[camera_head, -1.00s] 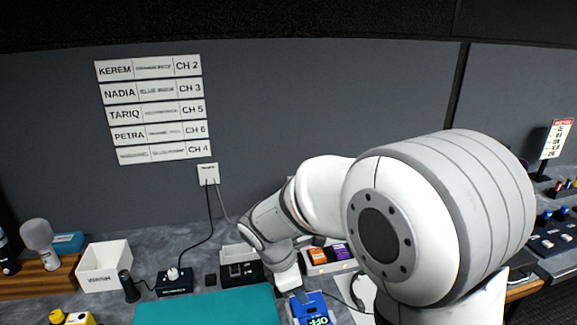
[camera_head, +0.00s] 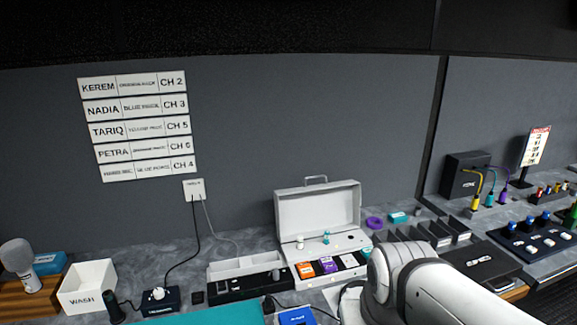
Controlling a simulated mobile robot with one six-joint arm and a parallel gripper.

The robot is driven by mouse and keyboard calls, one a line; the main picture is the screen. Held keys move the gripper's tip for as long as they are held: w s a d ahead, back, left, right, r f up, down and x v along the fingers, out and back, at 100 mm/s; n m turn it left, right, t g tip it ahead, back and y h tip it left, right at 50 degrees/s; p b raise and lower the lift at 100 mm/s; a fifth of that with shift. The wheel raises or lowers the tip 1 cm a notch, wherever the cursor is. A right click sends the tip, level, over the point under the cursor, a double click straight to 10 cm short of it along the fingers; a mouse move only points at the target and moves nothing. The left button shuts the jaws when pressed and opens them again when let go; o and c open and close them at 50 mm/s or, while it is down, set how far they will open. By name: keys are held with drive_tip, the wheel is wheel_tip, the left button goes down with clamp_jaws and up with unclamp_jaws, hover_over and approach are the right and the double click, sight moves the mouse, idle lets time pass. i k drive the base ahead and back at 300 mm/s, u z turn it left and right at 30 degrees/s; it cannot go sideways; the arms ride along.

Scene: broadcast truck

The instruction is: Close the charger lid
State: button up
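A long black charger-like unit (camera_head: 235,290) with a pale upright or tray-like part (camera_head: 243,265) along its back stands on the grey counter, left of the white case. I cannot tell for certain whether this pale part is its lid. The white case (camera_head: 340,277) has its lid (camera_head: 317,211) standing open against the wall side, with orange, purple and other coloured blocks along its front. My arm (camera_head: 432,285) crosses the lower right, in front of the counter. My gripper is out of view.
A teal mat (camera_head: 205,312) and a blue device (camera_head: 297,317) lie at the front. A white WASH bin (camera_head: 88,288) and a black socket box (camera_head: 159,301) stand at left. Black dividers (camera_head: 440,236) stand right of the case.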

sight(308, 211)
drive_tip(key=u, duration=2.05)
drive_tip(key=k, duration=1)
drive_tip(key=z, duration=1.55)
drive_tip(key=i, duration=1)
drive_tip(key=z, duration=0.05)
